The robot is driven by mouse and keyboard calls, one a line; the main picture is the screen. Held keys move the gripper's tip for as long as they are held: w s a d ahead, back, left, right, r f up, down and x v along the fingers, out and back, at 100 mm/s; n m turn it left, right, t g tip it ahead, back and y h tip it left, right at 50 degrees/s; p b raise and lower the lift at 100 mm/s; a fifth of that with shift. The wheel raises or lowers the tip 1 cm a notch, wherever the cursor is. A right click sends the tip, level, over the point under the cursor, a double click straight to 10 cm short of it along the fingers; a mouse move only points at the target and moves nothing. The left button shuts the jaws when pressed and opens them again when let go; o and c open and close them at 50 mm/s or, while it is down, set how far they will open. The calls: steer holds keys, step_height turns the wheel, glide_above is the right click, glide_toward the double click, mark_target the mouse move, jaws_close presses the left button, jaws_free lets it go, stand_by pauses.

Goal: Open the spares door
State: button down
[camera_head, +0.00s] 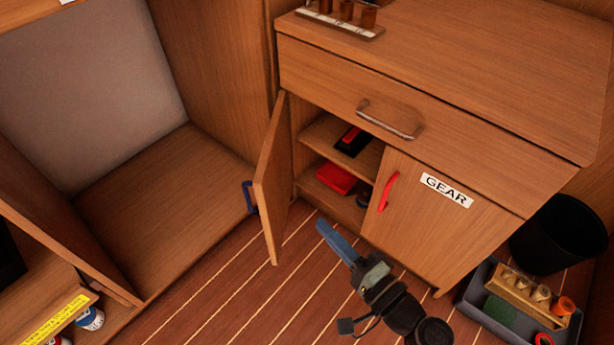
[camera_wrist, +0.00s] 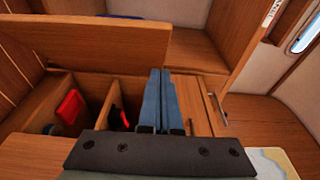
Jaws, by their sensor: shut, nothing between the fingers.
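The cabinet's left door (camera_head: 270,185) stands open, swung well out from the cabinet front. Its inner face and edge show, and a blue handle (camera_head: 249,197) sticks out on its far side. No spares label is visible on it. My gripper (camera_head: 322,226) is shut and empty, with blue fingers, low in front of the opening and to the right of the open door, apart from it. In the wrist view the shut fingers (camera_wrist: 160,75) point toward the open door (camera_wrist: 105,42), with the shelved compartment beside them.
The GEAR door (camera_head: 430,215) with a red handle (camera_head: 388,192) is closed, as is the drawer (camera_head: 430,115) above. Red and dark items lie on the inner shelves. A black bin (camera_head: 558,235) and grey tray (camera_head: 480,295) stand at right. The striped floor left of my gripper is clear.

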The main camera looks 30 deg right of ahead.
steer(key=b, duration=0.3)
glide_toward(264, 185)
steer(key=w+d, duration=0.2)
steer(key=w, duration=0.2)
steer(key=shift+w+a+b, duration=0.2)
steer(key=shift+w+a, duration=0.25)
steer(key=shift+a, duration=0.2)
steer(key=shift+w+a+b, duration=0.2)
steer(key=shift+w+a, duration=0.3)
steer(key=shift+a, duration=0.15)
